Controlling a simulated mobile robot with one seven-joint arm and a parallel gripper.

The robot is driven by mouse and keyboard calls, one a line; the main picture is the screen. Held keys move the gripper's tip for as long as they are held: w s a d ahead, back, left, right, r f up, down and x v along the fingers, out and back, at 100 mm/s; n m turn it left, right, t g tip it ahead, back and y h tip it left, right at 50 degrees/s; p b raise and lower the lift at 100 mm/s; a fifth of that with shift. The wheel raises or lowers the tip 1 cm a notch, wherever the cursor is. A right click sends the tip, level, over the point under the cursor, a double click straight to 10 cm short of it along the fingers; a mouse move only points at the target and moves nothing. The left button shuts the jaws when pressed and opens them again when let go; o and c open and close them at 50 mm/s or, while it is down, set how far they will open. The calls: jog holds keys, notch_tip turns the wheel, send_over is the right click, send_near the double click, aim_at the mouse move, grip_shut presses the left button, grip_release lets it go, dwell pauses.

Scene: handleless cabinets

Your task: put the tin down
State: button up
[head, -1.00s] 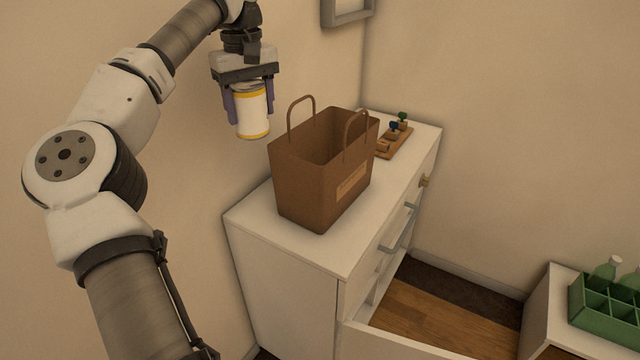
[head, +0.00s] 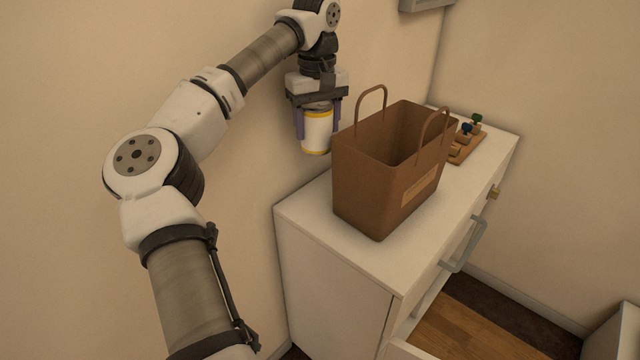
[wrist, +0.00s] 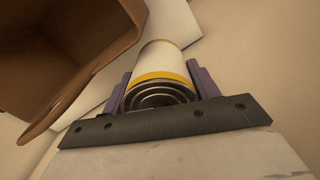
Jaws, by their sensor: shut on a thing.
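The tin (head: 317,132) is white with yellow bands at its ends. My gripper (head: 318,128) is shut on it, with a purple finger on each side. The tin hangs upright, left of the brown paper bag (head: 385,185), at about the height of the bag's rim. In the wrist view the tin (wrist: 162,65) sits between the fingers (wrist: 160,85), its ringed metal end facing the camera. The bag (wrist: 60,50) shows at the upper left there. The cabinet top (head: 330,215) lies below; the exact gap under the tin is hard to judge.
The bag stands open on the white cabinet, its two handles raised. A wooden board (head: 465,148) with small knobbed pieces lies behind it. A drawer (head: 440,330) is pulled open at the front. The cabinet top is bare in front of the bag.

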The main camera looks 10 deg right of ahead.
notch_tip(320, 180, down, 14)
jog(key=shift+f, duration=0.2)
jog(key=shift+f, duration=0.1)
jog(key=o, duration=1.3)
